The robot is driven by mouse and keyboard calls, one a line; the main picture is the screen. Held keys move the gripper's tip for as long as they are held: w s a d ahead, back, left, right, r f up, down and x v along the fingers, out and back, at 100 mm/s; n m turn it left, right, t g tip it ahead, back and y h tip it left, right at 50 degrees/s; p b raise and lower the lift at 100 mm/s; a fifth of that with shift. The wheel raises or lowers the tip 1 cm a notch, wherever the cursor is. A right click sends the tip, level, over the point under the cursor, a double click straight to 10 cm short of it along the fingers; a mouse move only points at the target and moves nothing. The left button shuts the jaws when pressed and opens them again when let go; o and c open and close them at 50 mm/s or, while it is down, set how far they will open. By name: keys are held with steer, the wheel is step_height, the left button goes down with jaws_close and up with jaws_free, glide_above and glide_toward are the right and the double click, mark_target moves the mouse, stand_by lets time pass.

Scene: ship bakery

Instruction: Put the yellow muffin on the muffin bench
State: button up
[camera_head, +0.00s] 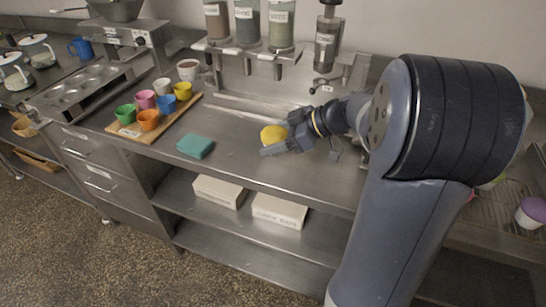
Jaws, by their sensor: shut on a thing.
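The yellow muffin (273,135) is in my gripper (276,143), near the middle of the steel counter (240,160). My gripper is shut on it from the right, with one finger showing in front of the muffin. I cannot tell whether the muffin touches the counter or is held just above it. A wooden board (180,119) at the left of the counter carries several coloured cups, among them a yellow cup (183,91). I cannot tell which surface is the muffin bench.
A teal block (195,146) lies left of my gripper. Dispensers (249,24) hang on a rack behind. A muffin tin (75,88) stands at the far left. White boxes (279,210) sit on the lower shelf. A wire rack (505,215) with a purple-topped item (532,212) is at the right.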

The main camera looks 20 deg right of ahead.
mark_target(275, 169)
step_height(275, 169, down, 7)
steer(key=shift+r, duration=0.2)
steer(key=shift+f, duration=0.15)
steer(key=o, duration=0.8)
steer(key=shift+r, duration=0.2)
steer(key=shift+d+r, duration=0.1)
steer(key=shift+r, duration=0.05)
steer(key=v, duration=1.1)
steer(key=shift+s+d+r+b, duration=0.1)
steer(key=shift+s+d+b, duration=0.05)
steer(key=shift+d+b, duration=0.2)
steer(key=shift+a, duration=0.1)
